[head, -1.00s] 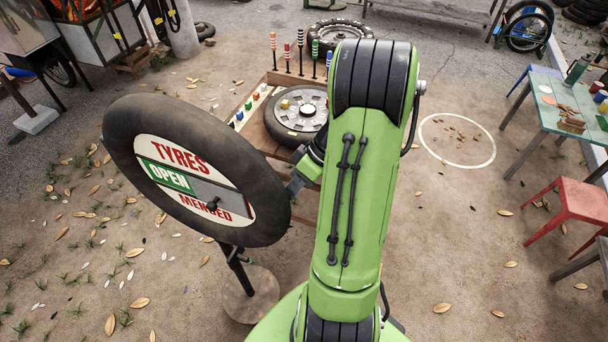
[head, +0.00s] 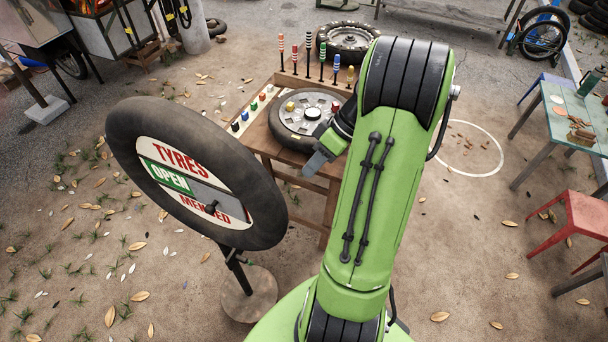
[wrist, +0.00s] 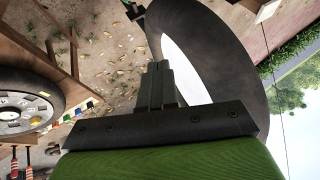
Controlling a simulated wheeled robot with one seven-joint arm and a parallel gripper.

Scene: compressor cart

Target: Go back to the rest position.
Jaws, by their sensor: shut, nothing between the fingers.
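My gripper (head: 318,160) is in front of the wooden workbench, to the right of the tyre sign, and is apart from both in the head view. In the wrist view my gripper (wrist: 158,75) shows its fingers together with nothing between them. The sign (head: 205,172) is a black tyre on a stand with a panel reading "TYRES OPEN MENDED". The green OPEN part and a grey slider with a dark knob (head: 211,208) show on it. The sign's tyre also shows in the wrist view (wrist: 235,60).
The workbench (head: 262,139) bears a wheel (head: 292,122), coloured knobs and several upright striped-handled tools. A green table (head: 565,115) and red stool (head: 580,220) stand at right. The ground around the white circle (head: 470,174) is mostly free.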

